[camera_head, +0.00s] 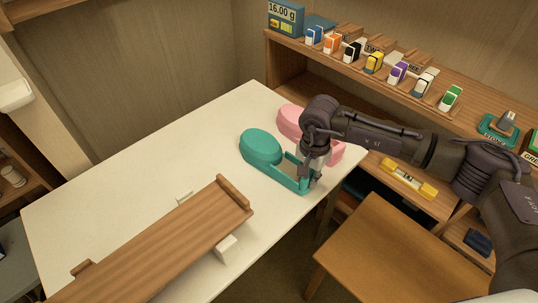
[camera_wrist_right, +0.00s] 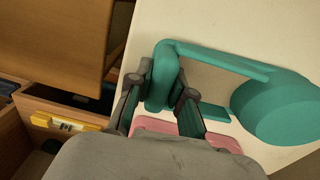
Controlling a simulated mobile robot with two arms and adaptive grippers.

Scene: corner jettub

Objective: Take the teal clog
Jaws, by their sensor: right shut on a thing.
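The teal clog (camera_head: 262,148) lies on the white table (camera_head: 150,160), near its right edge. Its rounded toe points to the back left and its open heel end lies under my right gripper (camera_head: 309,180). In the right wrist view the clog's toe (camera_wrist_right: 280,107) is at the right, and my right gripper (camera_wrist_right: 162,100) has its fingers on either side of the teal heel band, shut on it. A pink clog (camera_head: 291,120) lies just behind the teal one, partly hidden by my right arm. My left gripper does not show.
A wooden rack (camera_head: 165,245) with white feet stands at the table's front. A wooden stool (camera_head: 385,250) stands at the lower right. The table's left part is clear.

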